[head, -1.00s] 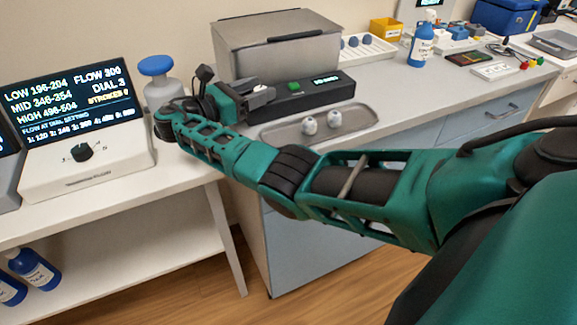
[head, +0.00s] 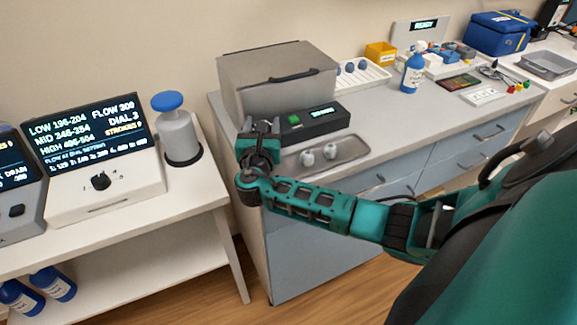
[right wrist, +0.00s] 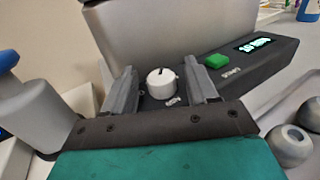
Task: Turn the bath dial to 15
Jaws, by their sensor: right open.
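The bath (head: 278,85) is a steel box with a lid, with a dark control panel (head: 322,121) in front. The panel has a green button (right wrist: 216,61) and a lit display (right wrist: 255,44), too blurred to read. A white round dial (right wrist: 162,84) with a dark pointer mark sits at the panel's left end. In the head view my right gripper (head: 260,126) hides this dial. In the right wrist view my right gripper (right wrist: 160,68) is open, with one finger on each side of the dial; contact cannot be told. My left gripper is not in view.
A grey tray (head: 348,155) with two round white knobs lies right of the gripper. A blue-topped pump bottle (head: 177,135) stands to the left. Further left, a flow unit (head: 100,150) reads DIAL 3 and has its own black knob (head: 101,182).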

